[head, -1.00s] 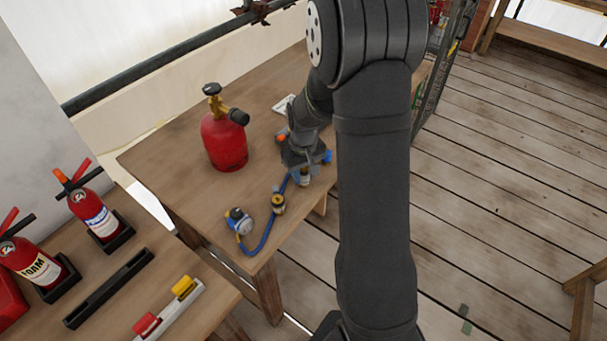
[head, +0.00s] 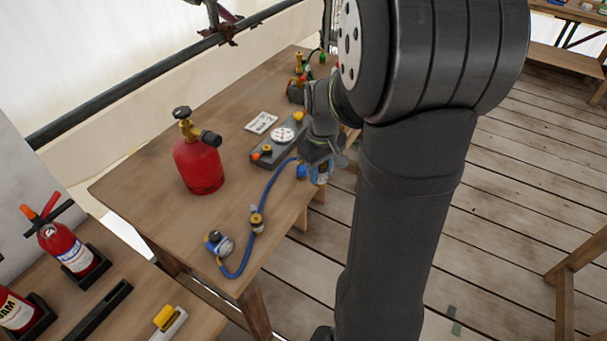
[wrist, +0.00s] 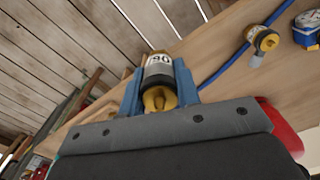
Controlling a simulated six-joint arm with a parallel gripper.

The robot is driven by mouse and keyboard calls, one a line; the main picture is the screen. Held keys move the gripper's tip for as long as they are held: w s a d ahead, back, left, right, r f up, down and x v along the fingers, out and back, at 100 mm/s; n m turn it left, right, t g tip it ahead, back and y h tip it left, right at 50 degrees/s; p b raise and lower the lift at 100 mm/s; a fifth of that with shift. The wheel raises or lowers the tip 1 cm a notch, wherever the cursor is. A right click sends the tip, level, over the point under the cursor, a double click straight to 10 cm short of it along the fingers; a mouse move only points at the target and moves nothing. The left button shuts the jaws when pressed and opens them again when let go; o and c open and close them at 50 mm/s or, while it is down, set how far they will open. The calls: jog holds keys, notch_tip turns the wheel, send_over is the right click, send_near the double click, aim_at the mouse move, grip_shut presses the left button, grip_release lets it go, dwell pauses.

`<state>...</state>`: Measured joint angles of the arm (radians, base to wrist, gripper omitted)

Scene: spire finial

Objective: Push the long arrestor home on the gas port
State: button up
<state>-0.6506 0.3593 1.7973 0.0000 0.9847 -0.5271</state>
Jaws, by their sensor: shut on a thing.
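My gripper (head: 318,168) is at the right edge of the table in the head view, partly hidden by my arm. In the wrist view its blue fingers (wrist: 158,78) are shut on a short cylindrical arrestor (wrist: 159,66) with a pale numbered label and a brass end towards the camera. I cannot tell whether this is the long one. A similar brass-ended fitting (head: 256,218) lies along the blue hose, apart from my gripper; the wrist view also shows it (wrist: 265,38). I cannot identify the gas port with certainty.
A red gas cylinder (head: 198,165) stands on the table (head: 150,190). The blue hose (head: 268,190) runs from a blue gauge (head: 219,245) towards my gripper. A white card (head: 261,122) lies behind.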

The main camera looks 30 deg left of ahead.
jog(key=shift+w+d+r, duration=0.1)
jog(key=shift+d+r, duration=0.1)
jog(key=shift+d, duration=0.15)
jog(key=w+a, duration=0.4)
jog(key=a, duration=0.8)
jog(key=w+a+r, duration=0.1)
jog(key=w+a, duration=0.3)
jog(key=a, duration=0.8)
jog(key=shift+w+a+r, duration=0.2)
jog(key=shift+w+a, duration=0.05)
jog(key=shift+w, duration=0.05)
jog(key=shift+f, duration=2.9)
jog(key=shift+f, duration=0.65)
jog(key=o, duration=1)
